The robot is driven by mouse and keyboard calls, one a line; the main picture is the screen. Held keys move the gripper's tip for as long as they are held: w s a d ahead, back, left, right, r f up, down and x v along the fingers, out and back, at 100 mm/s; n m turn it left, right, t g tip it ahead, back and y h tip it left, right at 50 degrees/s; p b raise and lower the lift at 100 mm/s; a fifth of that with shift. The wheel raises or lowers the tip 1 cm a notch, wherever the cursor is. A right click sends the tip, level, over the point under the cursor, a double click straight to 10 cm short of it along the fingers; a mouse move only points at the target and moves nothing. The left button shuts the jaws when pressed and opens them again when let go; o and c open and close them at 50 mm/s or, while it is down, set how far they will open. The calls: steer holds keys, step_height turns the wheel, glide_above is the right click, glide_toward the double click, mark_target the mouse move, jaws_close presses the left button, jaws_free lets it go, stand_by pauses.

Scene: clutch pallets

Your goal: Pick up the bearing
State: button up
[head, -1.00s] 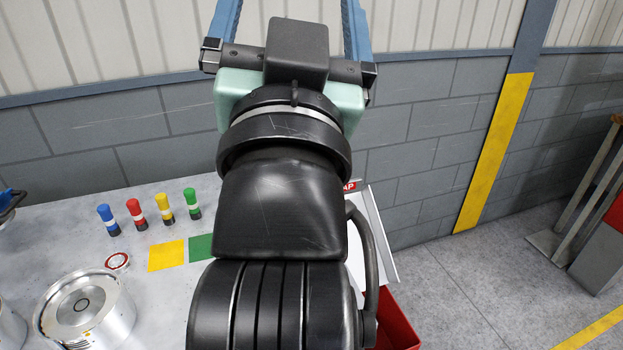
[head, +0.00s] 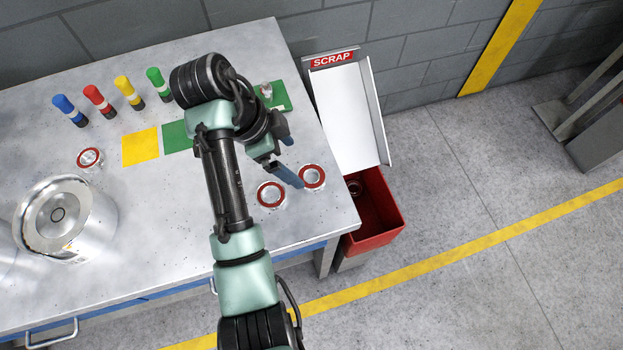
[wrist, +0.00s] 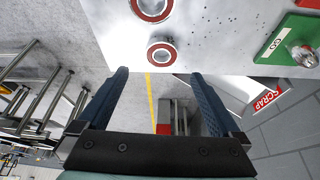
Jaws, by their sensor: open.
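Two bearings with red rings and pale metal centres lie flat near the table's right front corner: a right one (head: 312,176) and a left one (head: 271,194). In the wrist view the right bearing (wrist: 162,54) lies ahead between the fingertips, and the left one (wrist: 152,9) is cut by the top edge. A third red-ringed bearing (head: 90,158) lies farther left on the table. My gripper (head: 295,164) has blue fingers and is open and empty above the table, close to the right bearing in the picture. In the wrist view the gripper (wrist: 160,74) shows its fingers wide apart.
A green card (head: 281,98) marked GO in the wrist view bears a metal part (head: 265,90). A SCRAP chute (head: 342,110) and red bin (head: 378,220) stand off the right edge. Several coloured markers, a yellow card (head: 140,147) and a metal drum (head: 66,220) are left.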

mark_target(314, 179)
steer(key=shift+b+x, duration=0.3)
steer(key=shift+x, duration=0.65)
steer(key=shift+p+x, duration=0.55)
steer(key=shift+x, duration=0.6)
steer(key=x, duration=0.4)
steer(key=shift+w+d+f+p, duration=0.15)
steer(key=shift+f+p, duration=0.1)
steer(key=shift+p, duration=0.15)
steer(key=shift+c, duration=0.2)
